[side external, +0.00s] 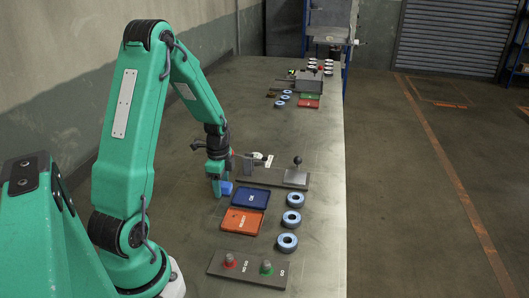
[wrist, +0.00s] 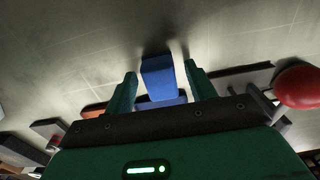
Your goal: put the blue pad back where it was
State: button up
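The blue pad (side external: 226,187) is a small blue block at the left of the blue tray, by my fingertips, in the side view. In the wrist view the blue pad (wrist: 158,76) stands between my two fingers. My gripper (wrist: 160,88) looks open, with a narrow gap on each side of the pad. In the side view my gripper (side external: 217,188) points down, low over the table, and partly hides the pad. I cannot tell from these views whether the pad's underside touches the table.
A blue tray (side external: 263,206) and an orange tray (side external: 228,229) lie close in front. A fixture with a black-knobbed lever (side external: 297,161) stands behind. A button panel (side external: 247,273) is nearest. Bare table lies left of the trays.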

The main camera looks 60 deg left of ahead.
aim_at(223, 185)
notch_tip(223, 185, up, 12)
jog(key=shift+r, duration=0.2)
dwell(0.8)
dwell(0.5)
jog(key=s+d+r+n+t, duration=0.1)
jog(key=d+r+n, duration=0.1)
jog(key=d+r, duration=0.35)
jog(key=d+r+n+t, duration=0.1)
jog(key=d+r+n, duration=0.15)
jog(key=d, duration=0.55)
jog(key=s+d+r+n+t, duration=0.3)
jog(key=s+d, duration=0.4)
jog(key=d, duration=0.3)
jog(key=shift+s+d+r+n+t, duration=0.15)
jog(key=shift+r+n+t, duration=0.15)
jog(key=shift+n, duration=0.45)
